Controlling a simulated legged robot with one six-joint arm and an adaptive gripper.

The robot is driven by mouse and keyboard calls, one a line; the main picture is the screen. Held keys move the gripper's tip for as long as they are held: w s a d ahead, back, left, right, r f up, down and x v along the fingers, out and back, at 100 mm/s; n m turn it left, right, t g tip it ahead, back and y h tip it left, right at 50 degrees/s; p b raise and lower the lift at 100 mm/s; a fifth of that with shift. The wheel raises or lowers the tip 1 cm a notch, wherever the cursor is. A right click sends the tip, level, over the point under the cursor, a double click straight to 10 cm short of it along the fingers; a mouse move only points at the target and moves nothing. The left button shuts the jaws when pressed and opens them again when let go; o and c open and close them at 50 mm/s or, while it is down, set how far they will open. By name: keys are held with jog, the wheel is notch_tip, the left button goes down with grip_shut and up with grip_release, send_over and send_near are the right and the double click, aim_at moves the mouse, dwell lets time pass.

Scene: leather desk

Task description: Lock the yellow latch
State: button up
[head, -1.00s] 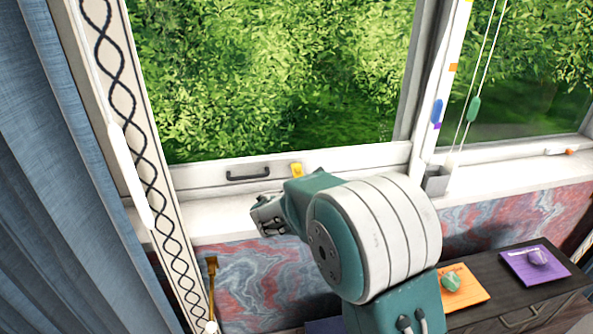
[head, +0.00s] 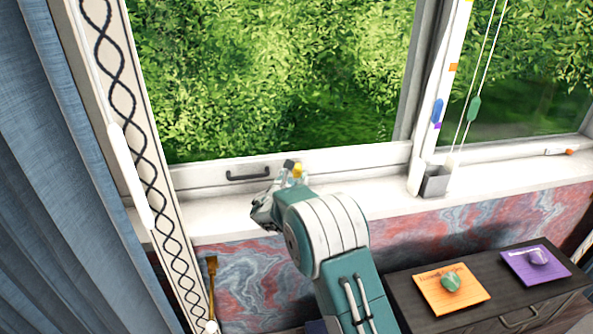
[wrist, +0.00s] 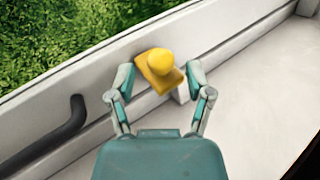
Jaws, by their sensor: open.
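The yellow latch (wrist: 161,69) sits on the lower white rail of the window. In the wrist view it has a round knob on a flat plate. My gripper (wrist: 160,80) is open, with one finger on each side of the latch. I cannot tell whether either finger touches it. In the head view only a small part of the latch (head: 297,171) shows beside my gripper (head: 288,170), and my arm hides part of the gripper.
A black handle (head: 248,173) is on the rail left of the latch. A grey box (head: 435,182) stands on the white sill (head: 390,197) to the right. A dark cabinet (head: 400,290) with an orange mat (head: 435,300) and a purple mat (head: 525,277) is at lower right.

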jog(key=shift+x, duration=0.8)
grip_shut()
jog(key=shift+s+f+m+t+h, duration=0.1)
jog(key=shift+f+m+t+h, duration=0.25)
jog(key=shift+t, duration=0.35)
jog(key=shift+f+m+t+h, duration=0.2)
jog(key=shift+m+t+h, duration=0.05)
jog(key=shift+m+t, duration=0.2)
